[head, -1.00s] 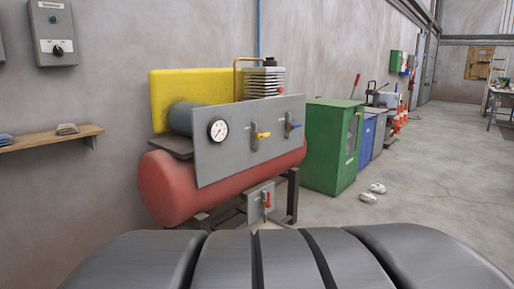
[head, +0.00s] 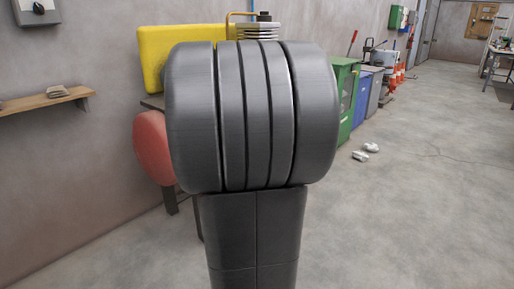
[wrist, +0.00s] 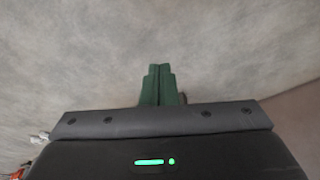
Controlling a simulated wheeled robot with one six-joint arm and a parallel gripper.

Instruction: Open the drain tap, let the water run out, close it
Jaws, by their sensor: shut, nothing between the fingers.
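The compressor's red tank (head: 152,146) shows only at its left end in the head view. My own dark grey arm stands upright in front of it and hides the front panel and the drain tap with its red handle. In the wrist view my gripper (wrist: 159,72) has green fingers pressed together, with nothing between them. Beyond the fingertips is only a plain grey surface, and no tap shows there. The gripper is not visible in the head view, so I cannot tell how far it is from the tap.
A yellow guard (head: 180,50) rises above the tank. A wooden shelf (head: 45,99) is on the left wall. A green cabinet (head: 345,95) and a blue bin (head: 364,97) stand to the right, with white crumpled items (head: 366,152) on the floor.

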